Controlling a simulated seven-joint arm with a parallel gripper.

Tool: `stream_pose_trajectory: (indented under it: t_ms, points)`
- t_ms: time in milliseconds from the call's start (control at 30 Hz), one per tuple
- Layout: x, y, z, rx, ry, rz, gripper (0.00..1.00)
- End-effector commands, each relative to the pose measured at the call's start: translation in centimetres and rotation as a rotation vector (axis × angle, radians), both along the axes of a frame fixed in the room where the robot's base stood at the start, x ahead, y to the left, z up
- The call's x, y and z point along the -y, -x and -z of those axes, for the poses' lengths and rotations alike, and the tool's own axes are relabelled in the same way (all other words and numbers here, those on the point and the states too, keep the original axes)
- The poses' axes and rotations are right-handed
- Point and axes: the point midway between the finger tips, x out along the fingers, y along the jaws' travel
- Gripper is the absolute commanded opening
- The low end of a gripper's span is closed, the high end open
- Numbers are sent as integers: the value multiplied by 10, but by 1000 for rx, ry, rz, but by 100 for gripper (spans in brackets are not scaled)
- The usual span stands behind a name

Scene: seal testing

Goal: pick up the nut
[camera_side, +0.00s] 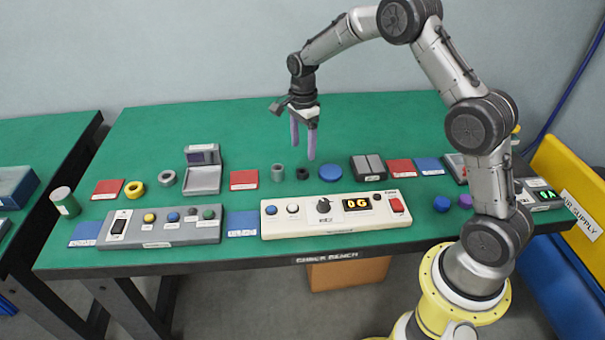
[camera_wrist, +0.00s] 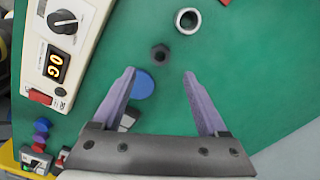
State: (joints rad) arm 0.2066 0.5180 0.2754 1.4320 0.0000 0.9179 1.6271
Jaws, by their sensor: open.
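The nut is a small dark hexagonal piece with a hole (camera_wrist: 161,54), lying flat on the green table. In the side view the nut (camera_side: 303,174) sits between a grey ring and a blue disc. My gripper (camera_side: 304,150) hangs above the table near the nut, fingers pointing down. In the wrist view my gripper (camera_wrist: 160,75) has its two purple fingers spread wide with nothing between them. The nut shows just past the fingertips, between their lines, and is not touched.
Near the nut are a grey ring (camera_wrist: 187,20) and a blue disc (camera_side: 330,172). A white control panel (camera_side: 345,229) with a knob and display stands in front. A grey double block (camera_side: 367,167) lies to the right. The table behind is clear.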

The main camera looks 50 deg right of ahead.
Motion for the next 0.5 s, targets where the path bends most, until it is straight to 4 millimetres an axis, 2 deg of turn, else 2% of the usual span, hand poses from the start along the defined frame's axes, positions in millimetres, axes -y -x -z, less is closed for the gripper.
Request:
stream_pose_trajectory:
  t_ms: [100, 367, 500]
  points:
    - [0, 0, 18, -2, -1, -1, 76]
    - [-1, 0, 36, -1, 0, -1, 76]
    - [-2, 1, 57, -3, -1, -1, 76]
